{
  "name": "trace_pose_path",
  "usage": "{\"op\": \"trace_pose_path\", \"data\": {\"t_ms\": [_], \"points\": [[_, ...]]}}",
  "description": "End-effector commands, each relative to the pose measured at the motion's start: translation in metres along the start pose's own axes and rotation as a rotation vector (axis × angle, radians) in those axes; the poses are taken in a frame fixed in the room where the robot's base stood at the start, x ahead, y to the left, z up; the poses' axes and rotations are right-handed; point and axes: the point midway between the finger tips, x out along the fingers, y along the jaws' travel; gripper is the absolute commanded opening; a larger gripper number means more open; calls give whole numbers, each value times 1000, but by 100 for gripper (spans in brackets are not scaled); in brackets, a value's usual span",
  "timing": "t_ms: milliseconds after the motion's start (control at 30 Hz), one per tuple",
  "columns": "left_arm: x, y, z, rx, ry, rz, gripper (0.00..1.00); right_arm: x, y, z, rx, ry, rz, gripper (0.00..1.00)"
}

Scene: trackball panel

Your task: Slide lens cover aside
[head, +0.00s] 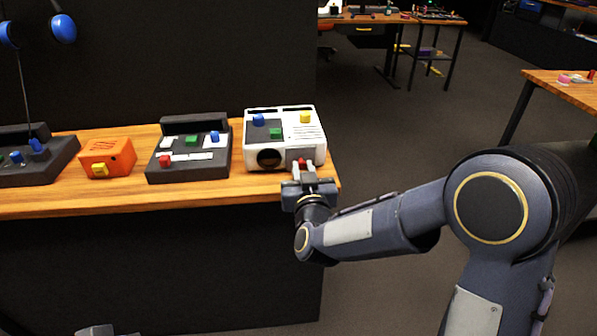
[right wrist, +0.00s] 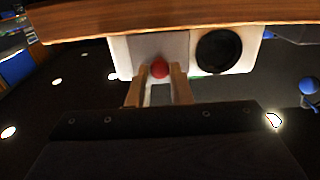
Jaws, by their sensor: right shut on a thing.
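The white projector (head: 313,152) stands near the right end of the wooden bench. Its round dark lens (head: 270,158) is on the front face and looks uncovered; it also shows in the right wrist view (right wrist: 215,51). A grey lens cover (right wrist: 150,45) with a red knob (right wrist: 160,69) sits beside the lens, on the right of it in the head view. My right gripper (head: 301,170) is at the projector's front, its two fingers shut on the red knob. A grey part at the head view's bottom left edge may be my left gripper (head: 97,331); its fingers are hidden.
Left of the projector on the bench (head: 228,193) are a dark panel (head: 190,172) with coloured buttons, an orange box (head: 117,153) and another dark panel (head: 50,172). A dark wall stands behind. Open floor lies to the right.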

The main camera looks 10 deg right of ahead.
Motion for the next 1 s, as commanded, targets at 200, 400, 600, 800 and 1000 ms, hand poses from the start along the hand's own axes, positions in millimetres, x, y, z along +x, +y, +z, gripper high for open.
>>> {"op": "trace_pose_path", "data": {"t_ms": [200, 400, 600, 800, 1000], "points": [[0, 0, 0, 0, 0, 0, 36, 0, -1, 1, 0, -2, -1, 40], [0, 0, 0, 0, 0, 0, 36, 0, -1, 0, 0, -1, -1, 40], [-1, 0, 0, 0, 0, 0, 36, -14, -1, 0, 0, -2, -2, 40], [-2, 1, -1, 0, 0, 0, 36, -49, -1, 0, 0, -2, -3, 40], [-2, 1, -1, 0, 0, 0, 36, -73, -1, 0, 0, -2, -1, 40]]}}
